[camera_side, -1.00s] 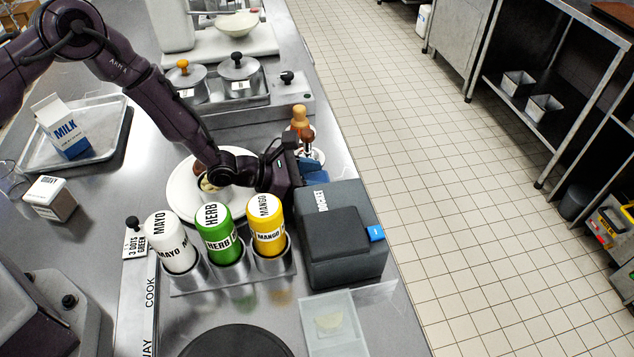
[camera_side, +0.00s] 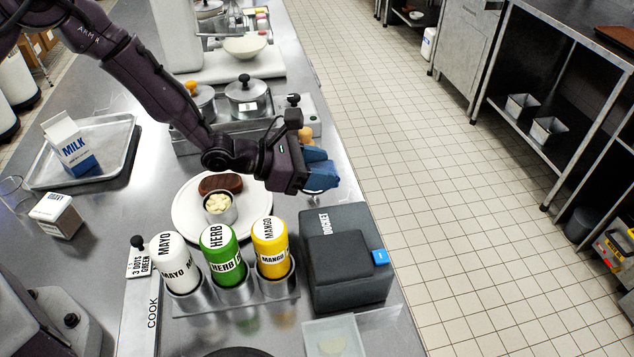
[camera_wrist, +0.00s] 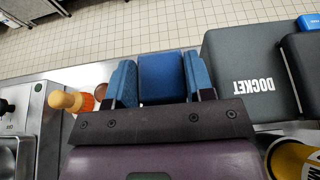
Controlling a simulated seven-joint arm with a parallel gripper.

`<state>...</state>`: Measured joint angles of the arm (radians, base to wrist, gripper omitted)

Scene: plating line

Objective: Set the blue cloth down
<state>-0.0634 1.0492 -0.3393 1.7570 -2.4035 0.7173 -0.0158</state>
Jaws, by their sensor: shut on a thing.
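The blue cloth (camera_wrist: 161,78) is between the fingers of my gripper (camera_wrist: 160,82) in the wrist view, with blue pads on either side of it. In the side view my gripper (camera_side: 318,172) is near the counter's right edge, beyond the docket printer, and appears raised above the counter. The cloth is hard to tell apart from the blue fingers there. The gripper is shut on the cloth. Whether the cloth touches the counter (camera_side: 150,208) is not clear.
The dark docket box (camera_side: 345,260) stands on the near side of my gripper. A wooden-topped item (camera_wrist: 70,101) stands close by. The plate (camera_side: 185,215) with meat and a small cup lies left. Sauce bottles (camera_side: 222,255) stand nearer. The floor (camera_side: 450,230) drops away right.

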